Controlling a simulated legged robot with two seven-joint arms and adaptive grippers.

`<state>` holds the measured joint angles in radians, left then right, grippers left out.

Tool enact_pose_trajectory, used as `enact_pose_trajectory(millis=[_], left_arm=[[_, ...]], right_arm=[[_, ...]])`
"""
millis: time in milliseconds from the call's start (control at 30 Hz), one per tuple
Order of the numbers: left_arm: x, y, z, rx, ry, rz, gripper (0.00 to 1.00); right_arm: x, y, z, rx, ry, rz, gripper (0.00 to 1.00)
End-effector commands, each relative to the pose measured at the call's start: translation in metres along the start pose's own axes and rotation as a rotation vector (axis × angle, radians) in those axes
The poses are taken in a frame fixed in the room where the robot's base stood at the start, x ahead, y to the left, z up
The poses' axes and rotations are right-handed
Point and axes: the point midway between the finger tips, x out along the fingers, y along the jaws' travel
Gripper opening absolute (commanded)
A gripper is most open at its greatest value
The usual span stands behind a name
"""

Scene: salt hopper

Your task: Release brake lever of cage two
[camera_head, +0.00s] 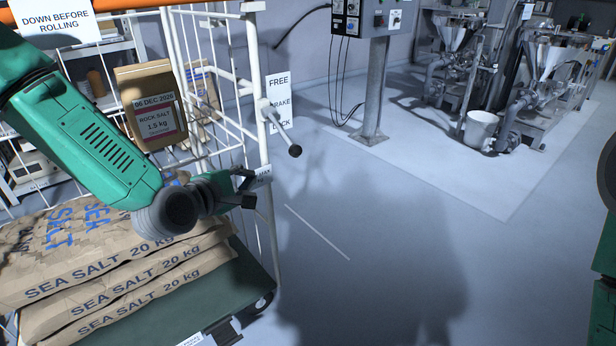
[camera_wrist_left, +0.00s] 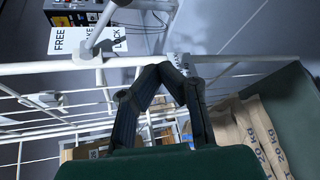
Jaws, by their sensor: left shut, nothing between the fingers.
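The brake lever (camera_head: 284,136) is a pale bar with a dark ball end on the cage's right front post. It slopes down and right from its pivot, beside a white plate (camera_head: 279,88) marked FREE, BRAKE and LOCK. In the left wrist view the lever (camera_wrist_left: 103,22) and the plate (camera_wrist_left: 62,41) are at the upper left. My left gripper (camera_head: 250,188) is shut and empty, below and left of the lever, close to the post and apart from the lever. Its fingertips (camera_wrist_left: 168,70) meet near the white rail in the wrist view. My right gripper is out of view.
A control box on a grey post (camera_head: 374,90) and machines with a white bucket (camera_head: 481,128) stand behind. The floor right of the cage is clear.

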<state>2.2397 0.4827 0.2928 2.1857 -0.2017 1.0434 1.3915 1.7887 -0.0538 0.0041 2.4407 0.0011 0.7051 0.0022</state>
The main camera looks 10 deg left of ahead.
Motion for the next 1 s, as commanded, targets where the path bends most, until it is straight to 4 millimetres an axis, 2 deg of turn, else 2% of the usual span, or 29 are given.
enact_pose_trajectory(millis=[100, 200, 567, 767, 1000], left_arm=[[0.005, 0.016, 0.000, -0.074, -0.006, 0.057, 0.00], [0.006, 0.022, 0.004, -0.090, -0.009, 0.069, 0.00], [0.009, 0.021, 0.008, -0.083, -0.007, 0.066, 0.00], [0.036, 0.021, 0.006, -0.082, -0.007, 0.067, 0.00], [0.089, 0.024, 0.007, -0.080, -0.008, 0.067, 0.00]], right_arm=[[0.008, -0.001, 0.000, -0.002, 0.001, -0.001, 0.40], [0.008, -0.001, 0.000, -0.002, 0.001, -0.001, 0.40], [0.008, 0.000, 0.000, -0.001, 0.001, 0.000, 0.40], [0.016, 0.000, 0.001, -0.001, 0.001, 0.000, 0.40], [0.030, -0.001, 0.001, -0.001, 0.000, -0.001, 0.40]])
